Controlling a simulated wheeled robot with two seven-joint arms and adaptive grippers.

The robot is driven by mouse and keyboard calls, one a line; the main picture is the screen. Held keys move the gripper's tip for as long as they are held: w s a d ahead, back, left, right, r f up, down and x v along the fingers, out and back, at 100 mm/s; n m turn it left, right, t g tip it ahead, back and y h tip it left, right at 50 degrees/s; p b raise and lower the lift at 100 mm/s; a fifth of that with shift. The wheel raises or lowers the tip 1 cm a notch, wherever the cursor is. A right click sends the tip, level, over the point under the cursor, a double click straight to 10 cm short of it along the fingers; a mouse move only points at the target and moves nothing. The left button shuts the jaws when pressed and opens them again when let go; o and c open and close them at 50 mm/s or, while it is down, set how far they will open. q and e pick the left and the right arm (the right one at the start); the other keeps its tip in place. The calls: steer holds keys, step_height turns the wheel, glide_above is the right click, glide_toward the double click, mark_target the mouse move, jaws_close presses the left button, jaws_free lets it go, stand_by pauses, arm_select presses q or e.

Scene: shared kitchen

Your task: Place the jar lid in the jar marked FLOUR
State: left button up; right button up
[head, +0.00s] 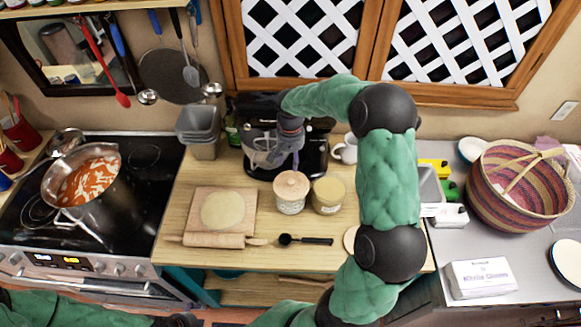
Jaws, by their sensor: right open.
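A ceramic jar (290,204) stands on the wooden counter with a round, pale wooden lid (291,184) resting on its mouth. A second jar (328,197), yellowish and without a visible lid on top, stands close to its right. Labels on both jars are too small to read, so I cannot tell which one is marked FLOUR. My right gripper (295,160) points down just above the lid, open, with its tips apart from the lid as far as I can see. A pale round piece (350,239) is partly hidden behind my right arm. My left gripper is not visible.
Dough on a board (222,210), a rolling pin (214,240) and a black scoop (305,240) lie on the counter. A coffee machine (262,152) stands behind the jars. A pot (82,190) is on the stove at left; a basket (518,190) is at right.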

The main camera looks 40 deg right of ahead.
steer(key=s+a+f+n+y, duration=0.1)
steer(key=s+a+f, duration=0.2)
steer(key=a+f, duration=0.4)
steer(key=s+a+f+n+y, duration=0.1)
steer(key=s+a+f+n, duration=0.1)
steer(key=a+f, duration=0.5)
steer(key=s+a+f+n+y, duration=0.1)
steer(key=s+a+f, duration=0.4)
steer(key=a, duration=0.6)
step_height(320, 180, down, 2)
steer(key=shift+f+n+y, duration=0.1)
steer(key=shift+n+y, duration=0.2)
steer(key=shift+y, duration=0.1)
steer(key=s+a+f+n, duration=0.1)
steer(key=s+a+f, duration=0.2)
steer(key=s+a, duration=0.2)
steer(key=s, duration=0.3)
steer(key=shift+s, duration=0.4)
